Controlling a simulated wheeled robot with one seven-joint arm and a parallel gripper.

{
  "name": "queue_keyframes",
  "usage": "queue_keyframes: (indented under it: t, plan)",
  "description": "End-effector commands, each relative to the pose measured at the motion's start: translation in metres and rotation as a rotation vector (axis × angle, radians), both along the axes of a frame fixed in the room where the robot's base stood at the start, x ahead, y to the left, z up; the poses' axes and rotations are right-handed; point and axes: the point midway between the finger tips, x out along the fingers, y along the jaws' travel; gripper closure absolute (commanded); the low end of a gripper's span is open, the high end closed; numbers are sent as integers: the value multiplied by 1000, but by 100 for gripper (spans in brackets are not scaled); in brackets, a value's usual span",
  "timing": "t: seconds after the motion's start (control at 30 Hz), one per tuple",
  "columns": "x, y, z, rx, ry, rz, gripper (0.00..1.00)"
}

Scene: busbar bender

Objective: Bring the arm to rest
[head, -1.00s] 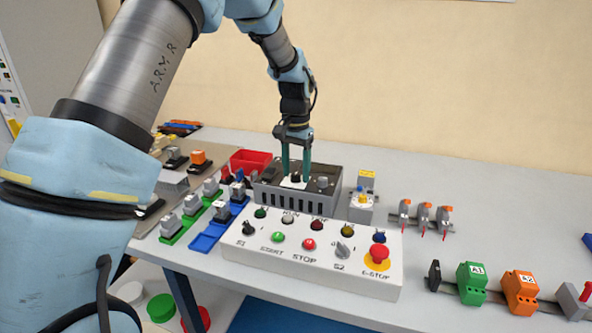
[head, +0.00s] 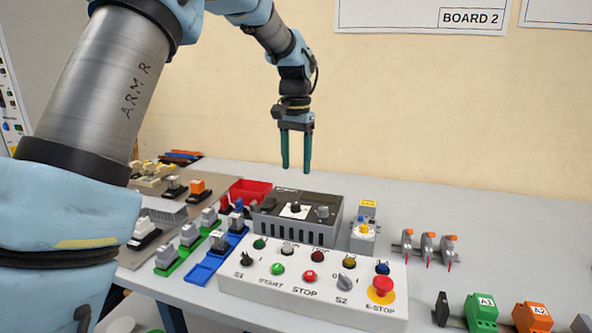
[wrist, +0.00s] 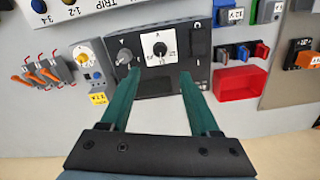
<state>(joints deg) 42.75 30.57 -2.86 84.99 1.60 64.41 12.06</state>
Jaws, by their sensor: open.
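My gripper (head: 296,168) hangs in the air above the dark grey control box (head: 272,226), its two green fingers apart and pointing down with nothing between them. In the wrist view my gripper (wrist: 158,92) also shows open and empty. The box's panel (wrist: 139,76) lies beyond the fingertips there, with a black knob on a white plate (wrist: 160,50) and a grey knob (wrist: 125,57). The fingers are clear of the box in the head view.
A white button panel (head: 312,290) with an e-stop (head: 381,290) stands in front of the box. A red bin (head: 250,190) is behind it at left. Orange-topped parts (head: 427,246) sit on a rail at right. Open air surrounds the gripper.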

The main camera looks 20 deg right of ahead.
Motion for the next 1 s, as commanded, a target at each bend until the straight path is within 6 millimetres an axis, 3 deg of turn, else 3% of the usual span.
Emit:
queue_keyframes:
  t: [0.37,0.5,0.57,0.67,0.77,0.9,1.0]
  plan:
    - [0,0,0,0,0,0,38]
    - [5,20,-2,-2,-4,41,38]
    - [10,45,-6,-6,-9,90,38]
    - [16,105,-16,-17,-22,217,38]
    - [9,176,-30,-32,-42,370,38]
    - [-22,267,-50,-52,-71,585,38]
    - [-53,315,-64,-65,-91,718,38]
